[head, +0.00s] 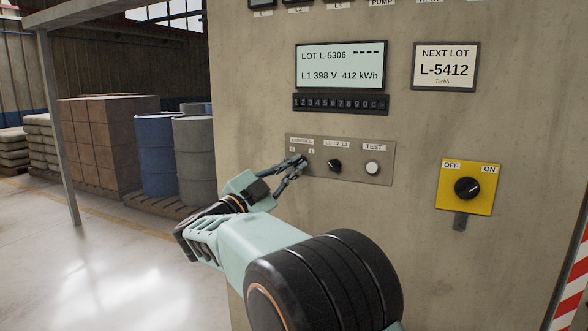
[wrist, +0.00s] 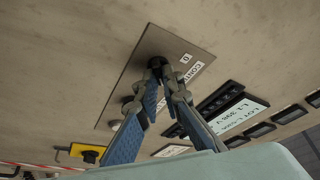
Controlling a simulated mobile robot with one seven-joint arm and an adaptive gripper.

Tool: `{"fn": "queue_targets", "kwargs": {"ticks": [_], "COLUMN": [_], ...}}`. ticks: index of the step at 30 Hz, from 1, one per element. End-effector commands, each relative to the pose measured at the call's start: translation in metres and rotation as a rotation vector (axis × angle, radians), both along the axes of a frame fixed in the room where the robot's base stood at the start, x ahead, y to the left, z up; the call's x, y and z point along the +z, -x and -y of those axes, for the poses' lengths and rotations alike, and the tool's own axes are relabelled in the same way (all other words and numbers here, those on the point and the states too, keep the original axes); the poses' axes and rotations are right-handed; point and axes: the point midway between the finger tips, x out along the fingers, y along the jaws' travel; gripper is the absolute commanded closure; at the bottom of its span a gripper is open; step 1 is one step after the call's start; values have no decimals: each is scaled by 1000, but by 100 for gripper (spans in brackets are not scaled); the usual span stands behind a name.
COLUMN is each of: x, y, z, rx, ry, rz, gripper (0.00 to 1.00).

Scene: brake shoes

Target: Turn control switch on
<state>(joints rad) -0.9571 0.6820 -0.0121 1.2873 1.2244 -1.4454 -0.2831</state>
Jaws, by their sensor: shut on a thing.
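The control switch (wrist: 156,61) is a dark knob under the CONTROL label (head: 301,141) at the left of a grey plate (head: 383,152) on the cabinet front. My gripper (head: 300,163) reaches it from the lower left. In the wrist view my gripper (wrist: 161,73) has its fingertips closed around the knob, with the blue-padded fingers running up to it. In the head view the fingertips mostly hide the knob. I cannot tell which mark, 0 or 1, it points at.
Right of my fingertips on the plate are a black selector (head: 334,166) and a white TEST button (head: 372,168). A yellow OFF/ON switch plate (head: 450,203) sits further right. A display (head: 340,65) is above. Floor space and drums (head: 155,155) lie left.

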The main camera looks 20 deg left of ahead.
Motion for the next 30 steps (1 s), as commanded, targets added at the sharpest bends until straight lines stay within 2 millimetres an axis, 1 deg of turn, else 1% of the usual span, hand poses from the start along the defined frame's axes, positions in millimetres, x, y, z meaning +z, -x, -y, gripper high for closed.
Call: {"fn": "queue_targets", "kwargs": {"ticks": [13,14,18,26,30], "x": [-1,-1,-1,0,-3], "y": [0,0,0,0,8], "z": [0,0,0,0,-4], "rx": [0,0,1,0,2], "ry": [-11,-11,-10,-10,-10], "rz": [0,0,0,1,0], "gripper": [100,91,75,75,75]}}
